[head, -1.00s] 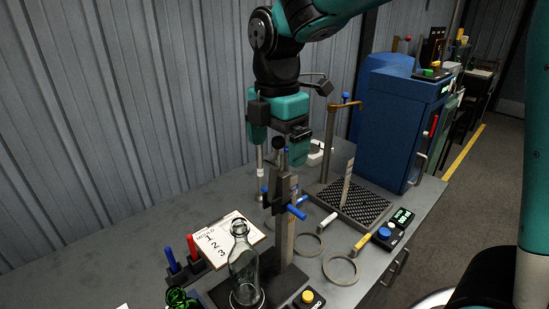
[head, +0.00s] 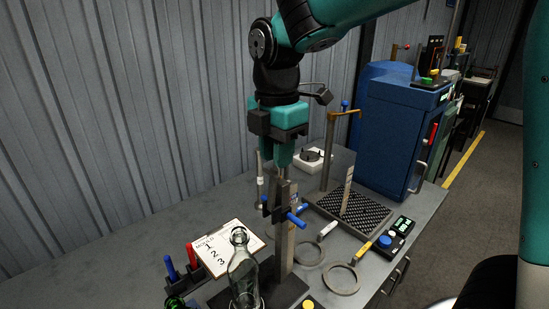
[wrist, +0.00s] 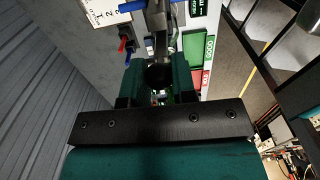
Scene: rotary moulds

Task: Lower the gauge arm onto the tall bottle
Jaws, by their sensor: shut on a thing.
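The tall clear glass bottle (head: 243,272) stands upright on the dark base of the gauge stand in the head view. The gauge's metal post (head: 285,245) rises behind it, with a dark carriage and a blue handle (head: 297,219). The gauge arm (head: 281,192) points up beside the post, above the bottle's height and clear of it. My gripper (head: 283,162) is at its upper end, shut on its black knob. The wrist view shows the round black knob (wrist: 158,75) between the teal fingers. The fingers hide the knob in the head view.
A clipboard numbered 1, 2, 3 (head: 228,247) lies behind the bottle, near red and blue pens. Ring gauges (head: 341,279), a black mesh tray (head: 352,211) with a tall stand and a small display box (head: 398,233) occupy the right. A blue cabinet (head: 400,130) stands behind. The left bench is mostly clear.

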